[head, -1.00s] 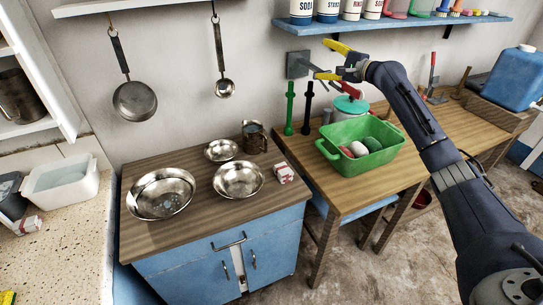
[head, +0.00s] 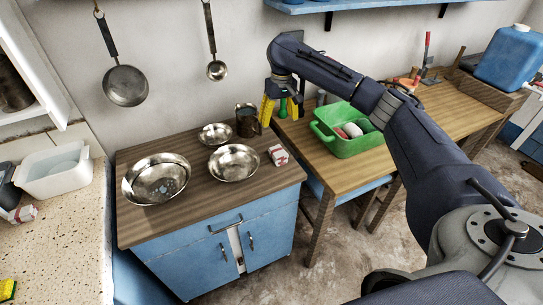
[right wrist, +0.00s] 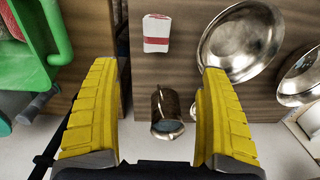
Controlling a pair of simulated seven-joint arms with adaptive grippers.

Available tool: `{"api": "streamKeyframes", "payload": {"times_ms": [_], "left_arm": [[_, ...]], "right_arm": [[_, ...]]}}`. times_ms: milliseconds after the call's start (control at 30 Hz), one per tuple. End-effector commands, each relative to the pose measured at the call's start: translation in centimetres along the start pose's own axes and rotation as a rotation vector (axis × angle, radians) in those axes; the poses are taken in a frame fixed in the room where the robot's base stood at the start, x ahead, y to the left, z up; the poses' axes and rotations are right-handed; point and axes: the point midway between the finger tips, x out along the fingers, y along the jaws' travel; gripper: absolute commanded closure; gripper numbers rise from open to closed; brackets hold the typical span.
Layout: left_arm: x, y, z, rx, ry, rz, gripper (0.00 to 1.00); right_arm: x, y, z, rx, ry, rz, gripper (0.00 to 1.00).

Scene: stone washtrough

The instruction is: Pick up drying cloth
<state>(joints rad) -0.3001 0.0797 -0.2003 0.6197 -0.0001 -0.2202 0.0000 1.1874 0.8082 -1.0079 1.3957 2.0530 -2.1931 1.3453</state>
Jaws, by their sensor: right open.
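A small folded white cloth with red stripes (head: 279,155), which looks like the drying cloth, lies on the wooden top of the blue cabinet, right of the metal bowls. It also shows in the right wrist view (right wrist: 157,33), ahead of the fingertips and roughly centred between them. My right gripper (head: 282,112) is open, with yellow fingers pointing down, above the back right of the cabinet top. In the right wrist view my right gripper (right wrist: 158,68) has nothing held between its fingers. My left gripper is out of view.
Metal bowls (head: 233,163) stand left of the cloth. A metal mug (head: 246,122) stands behind it, close to the right gripper. A green tub (head: 345,147) sits on the table to the right. Another white-and-red item (head: 22,214) lies on the left counter.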

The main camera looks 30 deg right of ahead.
Motion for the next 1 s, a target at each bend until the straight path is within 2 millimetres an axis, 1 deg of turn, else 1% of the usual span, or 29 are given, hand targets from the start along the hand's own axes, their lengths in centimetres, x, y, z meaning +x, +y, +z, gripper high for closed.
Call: {"api": "streamKeyframes", "payload": {"times_ms": [133, 233, 600, 733, 900, 1000], "left_arm": [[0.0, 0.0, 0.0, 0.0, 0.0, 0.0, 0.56], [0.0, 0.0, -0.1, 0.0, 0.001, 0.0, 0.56], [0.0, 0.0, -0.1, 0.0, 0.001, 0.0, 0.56], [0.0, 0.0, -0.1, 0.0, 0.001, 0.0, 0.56], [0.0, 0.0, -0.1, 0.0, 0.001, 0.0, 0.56], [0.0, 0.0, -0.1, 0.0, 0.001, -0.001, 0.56]], "right_arm": [[0.6, 0.5, 0.3, -0.028, -0.016, 0.034, 0.2], [1.8, 0.6, 0.4, -0.031, -0.019, 0.037, 0.2], [8.2, 0.8, 0.5, -0.028, -0.019, 0.034, 0.2], [10.1, 0.8, 0.5, -0.028, -0.017, 0.034, 0.2], [11.7, 0.9, 0.5, -0.029, -0.016, 0.035, 0.2], [12.1, 0.9, 0.5, -0.028, -0.014, 0.035, 0.2]]}}
